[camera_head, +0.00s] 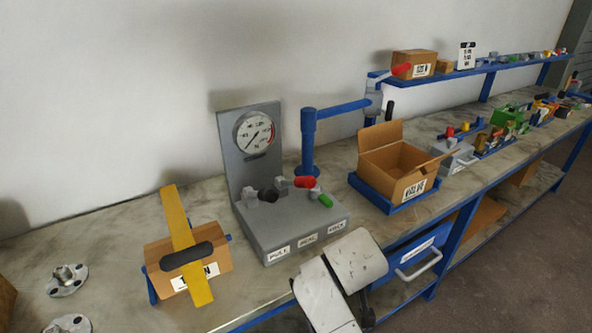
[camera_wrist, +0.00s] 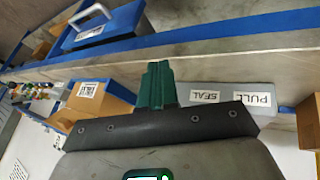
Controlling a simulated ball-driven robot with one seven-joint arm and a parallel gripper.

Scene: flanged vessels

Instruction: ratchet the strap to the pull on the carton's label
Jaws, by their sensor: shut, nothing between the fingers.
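The carton (camera_head: 219,243) sits in a blue cradle (camera_head: 151,287) at the left of the bench. A yellow strap (camera_head: 175,213) lies over it, with a black bar-shaped handle (camera_head: 187,255) across the strap. The carton's white label (camera_head: 209,271) is partly covered by the strap; only a first T and a last N are readable. My gripper (camera_wrist: 157,78) shows in the wrist view with its dark green fingers together and empty, near the bench edge and the gauge stand. In the head view my arm's pale links are at bottom centre; the fingers are not visible there.
The grey gauge stand (camera_head: 287,228) has a round dial (camera_head: 254,134), levers and PULL and SEAL labels. To its right are a blue post (camera_head: 308,140) and an open VALVE carton (camera_head: 403,165) on a blue tray. Flanged metal parts (camera_head: 67,279) lie at the left.

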